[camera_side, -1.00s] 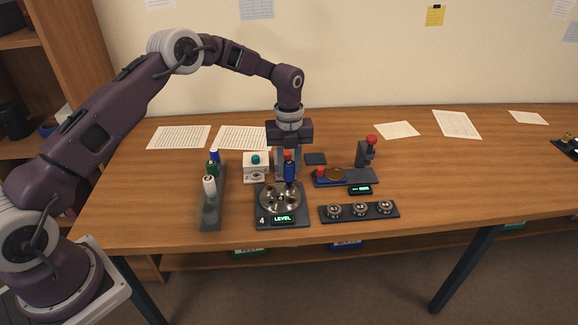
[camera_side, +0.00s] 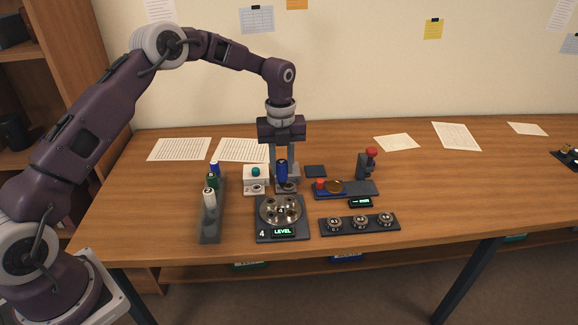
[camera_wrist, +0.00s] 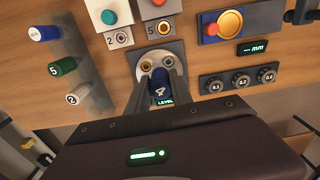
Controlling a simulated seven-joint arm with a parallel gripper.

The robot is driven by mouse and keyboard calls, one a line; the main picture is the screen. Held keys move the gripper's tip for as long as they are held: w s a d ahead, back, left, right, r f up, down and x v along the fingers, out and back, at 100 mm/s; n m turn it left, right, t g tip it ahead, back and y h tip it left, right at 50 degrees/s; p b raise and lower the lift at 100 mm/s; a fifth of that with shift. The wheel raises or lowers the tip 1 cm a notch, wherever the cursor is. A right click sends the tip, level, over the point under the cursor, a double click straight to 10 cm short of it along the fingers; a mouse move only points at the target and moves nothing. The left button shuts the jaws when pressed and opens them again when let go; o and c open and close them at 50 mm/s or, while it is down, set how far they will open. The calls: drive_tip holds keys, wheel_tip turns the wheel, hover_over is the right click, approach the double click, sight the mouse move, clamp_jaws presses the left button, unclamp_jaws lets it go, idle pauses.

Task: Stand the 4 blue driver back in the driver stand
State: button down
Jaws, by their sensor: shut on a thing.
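The blue driver marked 4 (camera_side: 282,172) is upright in my gripper (camera_side: 285,178), which is shut on it. In the wrist view the driver (camera_wrist: 160,86) sits between the two fingers (camera_wrist: 160,92). The driver stand (camera_side: 209,232) is the long grey rack to the left. It holds a blue driver (camera_side: 215,168), a green driver (camera_side: 212,181) and a white driver (camera_side: 209,198). The near end of the rack is bare.
A dark tray with several knobs (camera_side: 360,223) and a red-button station (camera_side: 345,192) lie to the right.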

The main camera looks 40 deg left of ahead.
drive_tip(key=s+a+f, duration=0.1)
drive_tip(key=s+a, duration=0.3)
drive_tip(key=s, duration=0.5)
drive_tip(key=s+a, duration=0.3)
drive_tip(key=s, duration=0.7)
drive_tip(key=shift+s+a+f, duration=0.25)
drive_tip(key=shift+a+f, duration=0.1)
drive_tip(key=shift+f, duration=0.05)
drive_tip(key=shift+f, duration=0.1)
drive_tip(key=shift+f, duration=1.9)
drive_tip(key=shift+f, duration=0.4)
drive_tip(key=c, duration=1.1)
unclamp_jaws()
drive_tip(key=shift+o, duration=0.4)
drive_tip(key=o, duration=0.4)
